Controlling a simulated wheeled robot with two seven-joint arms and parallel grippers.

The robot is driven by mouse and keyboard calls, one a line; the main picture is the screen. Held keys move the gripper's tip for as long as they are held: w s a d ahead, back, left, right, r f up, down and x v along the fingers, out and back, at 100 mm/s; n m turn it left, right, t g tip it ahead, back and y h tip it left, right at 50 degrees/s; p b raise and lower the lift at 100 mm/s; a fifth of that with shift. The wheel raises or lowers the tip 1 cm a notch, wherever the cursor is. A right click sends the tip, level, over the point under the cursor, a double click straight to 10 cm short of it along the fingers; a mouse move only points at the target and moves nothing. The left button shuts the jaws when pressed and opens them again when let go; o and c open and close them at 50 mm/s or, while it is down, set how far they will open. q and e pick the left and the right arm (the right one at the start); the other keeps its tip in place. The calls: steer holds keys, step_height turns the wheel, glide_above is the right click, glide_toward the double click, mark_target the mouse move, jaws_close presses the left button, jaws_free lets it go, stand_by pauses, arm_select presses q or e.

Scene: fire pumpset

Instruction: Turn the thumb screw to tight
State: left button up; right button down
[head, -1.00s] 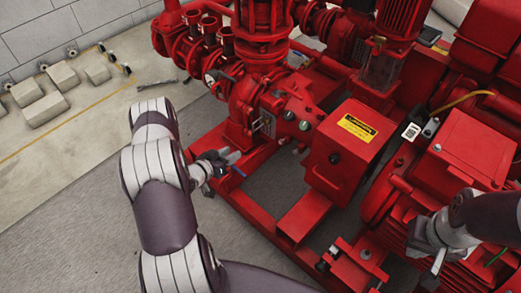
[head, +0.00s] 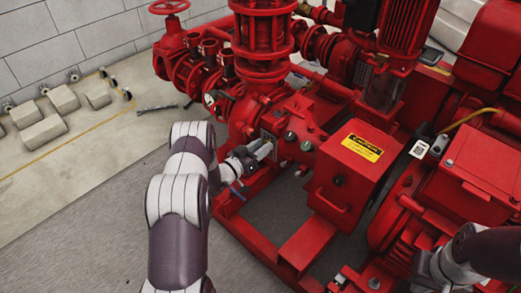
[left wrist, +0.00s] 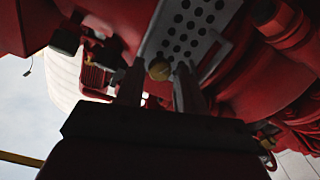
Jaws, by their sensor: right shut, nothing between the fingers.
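A brass thumb screw (left wrist: 159,69) shows in the left wrist view at the lower corner of a grey perforated plate (left wrist: 186,30). I cannot make the screw out in the head view. My left gripper (left wrist: 158,84) has its two dark fingers apart, one on each side below the screw. From this view I cannot tell whether they touch it. In the head view my left gripper (head: 263,151) is at the side of the red pump, left of the caution box. My right gripper (head: 425,272) is shut and empty at the lower right, by the red motor.
The red caution box (head: 348,165) stands right of my left gripper. The red base frame (head: 262,238) runs below it. The red motor housing (head: 478,165) fills the right side.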

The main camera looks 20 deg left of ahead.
arm_select(q)
steer(key=shift+c, duration=0.3)
jaws_close()
